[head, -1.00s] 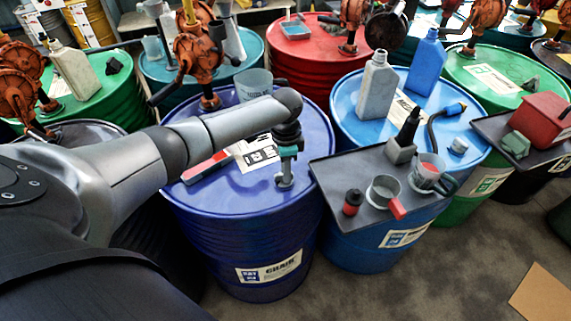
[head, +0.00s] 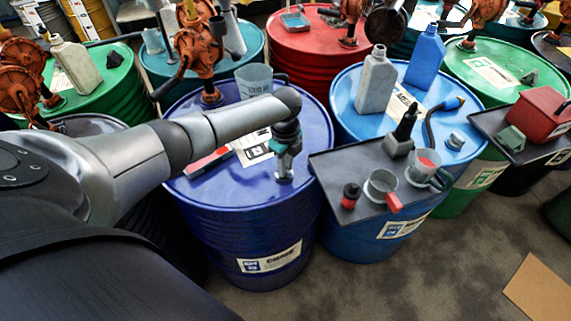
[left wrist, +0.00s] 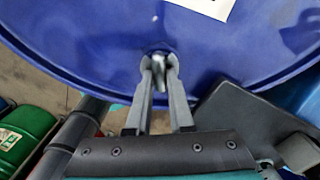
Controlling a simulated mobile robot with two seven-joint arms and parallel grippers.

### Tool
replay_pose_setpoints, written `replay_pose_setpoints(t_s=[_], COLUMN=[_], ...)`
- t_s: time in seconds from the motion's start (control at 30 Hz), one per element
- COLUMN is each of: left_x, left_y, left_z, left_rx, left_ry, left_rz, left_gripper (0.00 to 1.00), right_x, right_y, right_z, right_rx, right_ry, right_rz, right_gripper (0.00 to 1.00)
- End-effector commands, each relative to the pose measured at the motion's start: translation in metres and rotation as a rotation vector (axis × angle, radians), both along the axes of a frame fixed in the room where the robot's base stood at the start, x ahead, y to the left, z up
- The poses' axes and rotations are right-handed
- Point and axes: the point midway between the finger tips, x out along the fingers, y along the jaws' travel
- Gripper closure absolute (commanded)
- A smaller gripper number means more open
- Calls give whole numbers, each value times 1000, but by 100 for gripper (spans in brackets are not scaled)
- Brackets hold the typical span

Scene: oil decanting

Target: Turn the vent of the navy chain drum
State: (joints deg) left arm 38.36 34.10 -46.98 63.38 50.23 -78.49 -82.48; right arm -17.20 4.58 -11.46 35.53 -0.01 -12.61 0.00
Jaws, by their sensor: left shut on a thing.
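The navy chain drum (head: 228,228) stands upright in the middle of the head view, with its label on the front side. Its lid also fills the top of the left wrist view (left wrist: 95,45). The vent (left wrist: 160,72) is a small grey metal piece near the lid's rim. My left gripper (left wrist: 161,75) points down at the front right of the lid, and its two fingers are shut on the vent. In the head view my left gripper (head: 284,172) hides most of the vent. My right gripper is not in view.
An orange pump (head: 200,50), a clear jug (head: 254,82) and a red-handled tool (head: 207,161) are on the navy lid.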

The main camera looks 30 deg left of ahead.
Motion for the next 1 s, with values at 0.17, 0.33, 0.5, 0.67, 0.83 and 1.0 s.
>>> replay_pose_setpoints(t_s=[0.17,0.33,0.5,0.67,0.83,1.0], left_x=[0,0,-1,-1,-1,-1], left_y=[-1,-1,-1,-1,-1,-1], left_z=[1,0,0,0,0,0], left_rx=[-2,-2,-2,-3,-3,-3], left_ry=[-2,-2,-2,-1,-1,0], left_rz=[-103,-166,-197,-207,-207,-207], left_gripper=[100,100,100,100,100,74], right_x=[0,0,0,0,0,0], right_y=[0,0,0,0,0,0], right_z=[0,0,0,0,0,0], right_rx=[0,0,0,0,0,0], right_ry=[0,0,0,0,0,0], right_rz=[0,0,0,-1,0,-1], right_gripper=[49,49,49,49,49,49])
